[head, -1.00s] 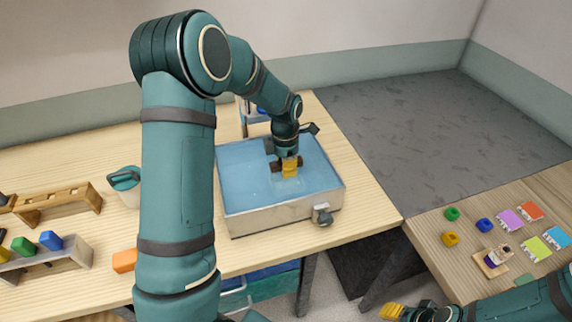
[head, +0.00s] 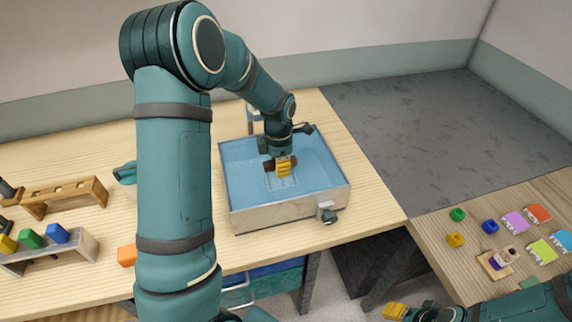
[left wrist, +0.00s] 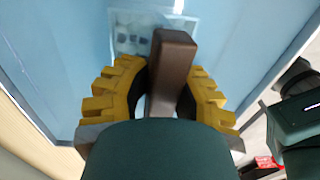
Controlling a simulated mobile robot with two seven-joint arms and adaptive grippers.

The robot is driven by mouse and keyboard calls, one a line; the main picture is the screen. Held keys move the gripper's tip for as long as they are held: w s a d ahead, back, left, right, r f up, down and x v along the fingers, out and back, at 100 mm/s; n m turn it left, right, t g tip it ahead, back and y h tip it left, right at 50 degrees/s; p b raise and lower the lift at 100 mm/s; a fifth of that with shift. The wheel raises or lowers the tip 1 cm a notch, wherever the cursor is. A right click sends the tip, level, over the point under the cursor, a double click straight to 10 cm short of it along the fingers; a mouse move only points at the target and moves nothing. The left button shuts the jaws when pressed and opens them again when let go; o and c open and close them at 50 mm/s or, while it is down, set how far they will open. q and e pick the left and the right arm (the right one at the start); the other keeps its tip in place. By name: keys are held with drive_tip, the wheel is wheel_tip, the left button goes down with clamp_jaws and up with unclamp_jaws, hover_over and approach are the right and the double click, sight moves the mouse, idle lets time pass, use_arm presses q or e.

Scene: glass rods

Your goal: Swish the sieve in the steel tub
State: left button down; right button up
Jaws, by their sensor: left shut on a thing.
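The steel tub (head: 285,216) holds blue water and stands on the wooden bench. My left gripper (head: 284,169) is over the water inside the tub, its yellow fingers shut on the sieve's brown handle. The handle (left wrist: 172,70) stands between the fingers in the left wrist view. The sieve (left wrist: 128,22) shows there as a pale square frame with several dark lumps in it. In the head view only a faint outline of the sieve shows under the water below the gripper. My right gripper (head: 396,311) is at the bottom edge, only partly in view.
A tap (head: 327,214) sticks out of the tub's front right. An orange block (head: 127,255) and a wooden rack (head: 66,196) are on the bench at left. A second table (head: 440,230) at right holds coloured rings and cards. My left arm hides part of the bench.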

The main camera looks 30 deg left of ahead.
sight(292, 158)
use_arm(q)
drive_tip(key=shift+s+a, duration=0.6)
drive_tip(key=shift+s, duration=0.1)
drive_tip(key=shift+w+d+p, duration=0.35)
drive_tip(key=shift+w+d, duration=1.3)
drive_tip(key=shift+w, duration=0.3)
drive_tip(key=shift+s+a, duration=1.65)
drive_tip(key=shift+s, duration=0.3)
drive_tip(key=shift+w+d+p, duration=0.55)
drive_tip(key=shift+w+d, duration=1.1)
drive_tip(key=shift+w, duration=0.3)
drive_tip(key=shift+r+p, duration=0.3)
drive_tip(key=shift+r, duration=0.05)
drive_tip(key=shift+r+p, duration=0.65)
drive_tip(key=shift+r, duration=0.15)
wheel_tip(292, 158, up, 9)
drive_tip(key=p, duration=0.7)
drive_tip(key=shift+f, duration=0.1)
